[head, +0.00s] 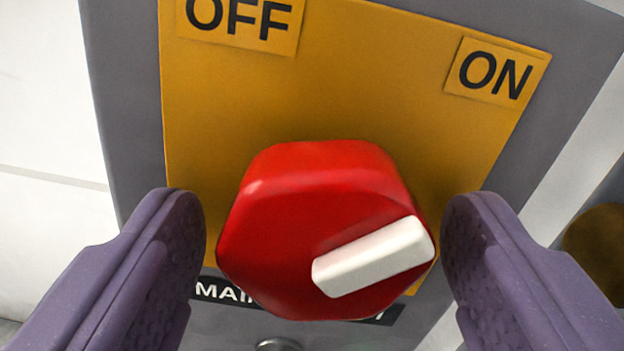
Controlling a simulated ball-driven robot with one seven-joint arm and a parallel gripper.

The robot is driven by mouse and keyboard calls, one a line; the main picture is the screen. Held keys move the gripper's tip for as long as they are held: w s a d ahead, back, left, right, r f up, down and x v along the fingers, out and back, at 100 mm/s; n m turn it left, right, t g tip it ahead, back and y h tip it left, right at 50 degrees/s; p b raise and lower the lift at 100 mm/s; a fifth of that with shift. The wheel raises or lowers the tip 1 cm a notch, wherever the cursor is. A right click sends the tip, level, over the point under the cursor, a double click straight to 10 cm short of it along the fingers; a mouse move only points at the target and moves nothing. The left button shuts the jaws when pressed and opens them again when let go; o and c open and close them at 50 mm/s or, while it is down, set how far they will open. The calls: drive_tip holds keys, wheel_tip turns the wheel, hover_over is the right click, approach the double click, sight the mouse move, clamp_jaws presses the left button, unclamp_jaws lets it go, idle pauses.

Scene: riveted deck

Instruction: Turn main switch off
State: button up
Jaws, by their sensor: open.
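The main switch is a red six-sided knob (300,225) with a white pointer bar (375,257) on its face. The bar lies aslant, its outer end toward the right and slightly up. The knob sits on a yellow plate (345,95) with an OFF label (242,18) at the upper left and an ON label (495,72) at the upper right. My gripper (324,225) is open, with one purple finger on each side of the knob. A small gap shows left of the knob and a very narrow one right of it; I cannot tell whether the right finger touches.
The yellow plate is on a grey panel (125,110). A black label starting "MAI" (222,291) is partly hidden behind the knob. A dark round part (278,345) shows at the bottom edge. White wall (45,110) lies left, and a brownish round thing (600,250) is at the right edge.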

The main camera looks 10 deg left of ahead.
drive_tip(key=shift+w, duration=0.2)
drive_tip(key=c, duration=1)
